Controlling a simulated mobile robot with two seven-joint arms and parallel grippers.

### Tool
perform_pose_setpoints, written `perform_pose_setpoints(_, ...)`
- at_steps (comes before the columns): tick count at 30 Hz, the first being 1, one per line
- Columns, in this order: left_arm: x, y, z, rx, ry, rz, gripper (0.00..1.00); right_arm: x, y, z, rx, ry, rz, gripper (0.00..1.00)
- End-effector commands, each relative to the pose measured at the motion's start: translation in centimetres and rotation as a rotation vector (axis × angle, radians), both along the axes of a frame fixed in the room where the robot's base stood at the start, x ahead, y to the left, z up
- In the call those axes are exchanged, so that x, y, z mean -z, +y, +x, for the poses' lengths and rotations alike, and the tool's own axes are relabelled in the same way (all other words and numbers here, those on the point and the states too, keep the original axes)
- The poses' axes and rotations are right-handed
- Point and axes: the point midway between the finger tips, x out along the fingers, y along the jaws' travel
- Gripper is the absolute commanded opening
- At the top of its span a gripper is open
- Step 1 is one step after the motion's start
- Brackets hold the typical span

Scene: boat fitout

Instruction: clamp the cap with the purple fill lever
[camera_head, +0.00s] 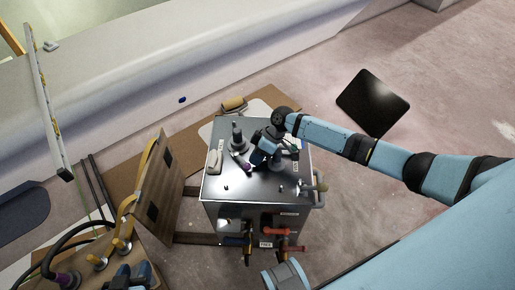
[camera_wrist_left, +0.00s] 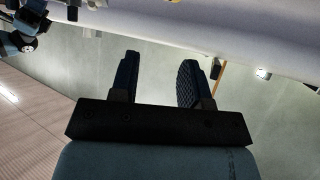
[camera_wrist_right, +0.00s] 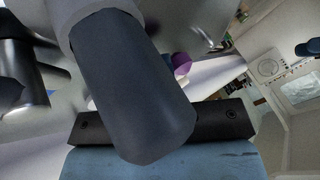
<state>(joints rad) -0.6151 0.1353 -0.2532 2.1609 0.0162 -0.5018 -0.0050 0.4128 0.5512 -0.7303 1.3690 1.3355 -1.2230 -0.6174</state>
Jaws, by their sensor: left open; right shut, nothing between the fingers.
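A small purple piece (camera_head: 247,167), apparently the fill lever, is on top of the metal tank (camera_head: 222,186). Purple also shows in the right wrist view (camera_wrist_right: 181,63). A dark grey upright fitting (camera_head: 237,138) stands behind it; I cannot tell which part is the cap. My right gripper (camera_head: 256,161) is shut and empty, low over the tank top beside the purple piece. In the right wrist view a large dark grey rounded shape (camera_wrist_right: 130,85) hides its fingers, so contact cannot be told. My left gripper (camera_wrist_left: 158,75) is open and empty, away from the tank.
A pale block (camera_head: 214,161) lies on the tank's left side. Red-handled valves (camera_head: 290,233) project from its front. A wooden panel (camera_head: 155,195) and hoses with brass fittings (camera_head: 110,253) stand left. The white hull (camera_head: 150,75) runs behind. A black panel (camera_head: 373,102) lies on open floor right.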

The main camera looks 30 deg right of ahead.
Motion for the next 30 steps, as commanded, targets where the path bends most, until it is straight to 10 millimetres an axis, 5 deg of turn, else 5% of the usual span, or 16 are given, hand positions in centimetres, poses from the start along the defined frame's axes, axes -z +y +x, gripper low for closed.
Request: perform_pose_setpoints(30, -1.4, 0.3, -0.4, -0.021, 0.06, -0.004, 0.43, 0.0, 5.0, -2.3, 0.134, 0.0, 0.001, 0.0)
